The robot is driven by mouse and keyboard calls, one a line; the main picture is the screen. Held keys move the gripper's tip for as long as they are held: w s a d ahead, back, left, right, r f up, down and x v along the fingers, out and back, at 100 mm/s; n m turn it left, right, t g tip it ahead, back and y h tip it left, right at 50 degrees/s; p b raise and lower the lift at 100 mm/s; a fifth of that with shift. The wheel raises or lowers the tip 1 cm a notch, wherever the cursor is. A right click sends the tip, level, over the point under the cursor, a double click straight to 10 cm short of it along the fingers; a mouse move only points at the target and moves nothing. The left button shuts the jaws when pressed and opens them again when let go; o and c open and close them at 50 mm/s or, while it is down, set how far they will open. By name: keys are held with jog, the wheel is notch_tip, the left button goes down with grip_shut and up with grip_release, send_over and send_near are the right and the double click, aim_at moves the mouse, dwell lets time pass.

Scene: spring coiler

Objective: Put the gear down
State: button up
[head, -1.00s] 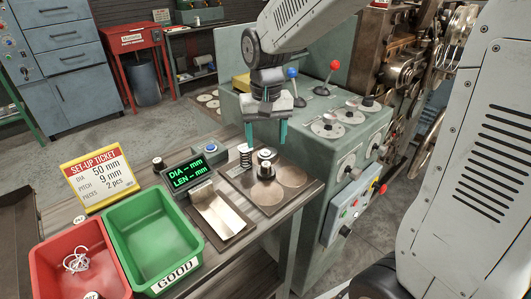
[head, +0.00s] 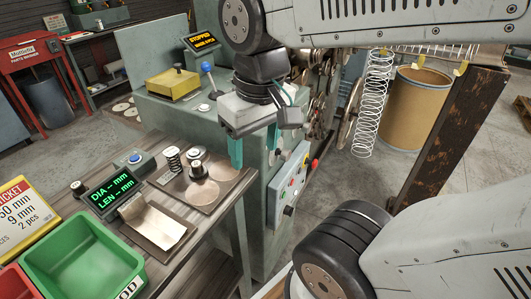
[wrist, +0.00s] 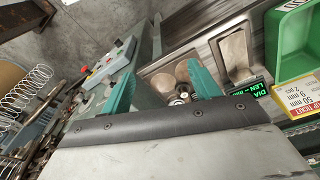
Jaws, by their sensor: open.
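A small round metal piece with a dark knob on top (head: 197,170), which looks like the gear, stands on a brown plate (head: 224,173) with round pale spots on the bench. It also shows in the wrist view (wrist: 182,91), partly hidden near the right finger. My gripper (head: 254,147) has two teal fingers spread apart with nothing between them. In the head view it hangs to the right of the plate, apart from the metal piece. The fingers also show in the wrist view (wrist: 160,72).
A short dark spring (head: 172,159) stands beside the metal piece. A display (head: 108,192), a metal chute (head: 155,222) and a green bin (head: 75,255) are to the left. The green machine (head: 262,200) with its control panel is close by my gripper on the right.

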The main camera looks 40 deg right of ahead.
jog(key=shift+o, duration=0.5)
jog(key=s, duration=0.2)
jog(key=shift+s+f, duration=0.35)
jog(key=n+g, duration=0.1)
jog(key=n, duration=0.3)
send_over(196, 163)
jog(key=f, duration=0.8)
jog(key=shift+w+f, duration=0.1)
jog(key=shift+w, duration=0.1)
jog(key=f, duration=0.7)
jog(key=shift+s+f, duration=0.25)
jog(key=shift+f, duration=0.05)
jog(key=c, duration=1.3)
jog(key=shift+r, duration=0.1)
